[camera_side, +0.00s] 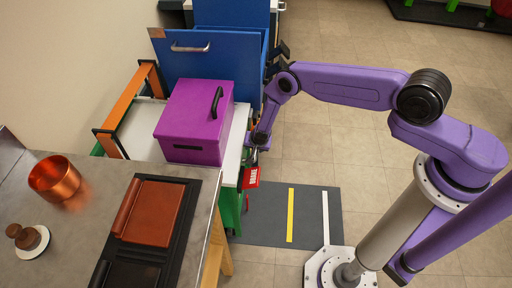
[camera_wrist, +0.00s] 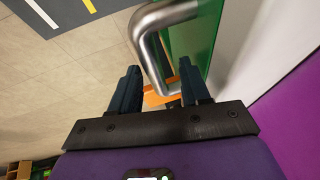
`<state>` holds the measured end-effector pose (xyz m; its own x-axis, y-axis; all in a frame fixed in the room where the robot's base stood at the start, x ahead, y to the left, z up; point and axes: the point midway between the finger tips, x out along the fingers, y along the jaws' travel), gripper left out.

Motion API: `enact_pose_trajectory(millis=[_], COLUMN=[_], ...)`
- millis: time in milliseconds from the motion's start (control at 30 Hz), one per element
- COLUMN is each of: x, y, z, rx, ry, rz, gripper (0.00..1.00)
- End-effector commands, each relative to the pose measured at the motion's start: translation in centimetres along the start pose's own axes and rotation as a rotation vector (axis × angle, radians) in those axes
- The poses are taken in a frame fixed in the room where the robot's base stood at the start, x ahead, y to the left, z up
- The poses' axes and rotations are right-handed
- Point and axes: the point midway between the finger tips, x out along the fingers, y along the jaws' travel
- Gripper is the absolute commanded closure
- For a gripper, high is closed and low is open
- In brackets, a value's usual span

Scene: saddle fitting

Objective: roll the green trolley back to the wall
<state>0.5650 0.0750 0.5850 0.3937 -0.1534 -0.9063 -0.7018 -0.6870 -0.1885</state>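The green trolley has a white top (camera_side: 236,146) and a green side (camera_side: 229,208) in the side view. Its green panel (camera_wrist: 196,42) and a bent metal handle (camera_wrist: 151,42) show in the wrist view. My gripper (camera_wrist: 158,90) has its two dark fingers apart, with the lower part of the handle showing between them. I cannot tell whether either finger touches the handle. In the side view my gripper (camera_side: 258,142) is at the trolley's right side, partly hidden by my own wrist.
A purple lidded box (camera_side: 195,120) stands on the trolley top. Blue drawers (camera_side: 205,58) stand behind it, and an orange-topped frame (camera_side: 130,100) is to its left. A grey counter (camera_side: 85,180) is in front. A striped dark mat (camera_side: 270,218) lies on the floor.

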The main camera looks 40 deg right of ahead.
Motion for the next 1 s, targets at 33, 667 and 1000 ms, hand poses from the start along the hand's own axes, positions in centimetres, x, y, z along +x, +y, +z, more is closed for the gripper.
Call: enact_pose_trajectory(millis=[33,667,1000], x=[0.0,-3.7,-8.1], y=[0.1,0.1,0.0], z=[0.0,0.0,0.0], rx=[0.0,-0.003,-0.002], ry=[-0.001,-0.001,-0.001], rz=[0.001,0.003,0.002], gripper=[0.54,0.54,0.54])
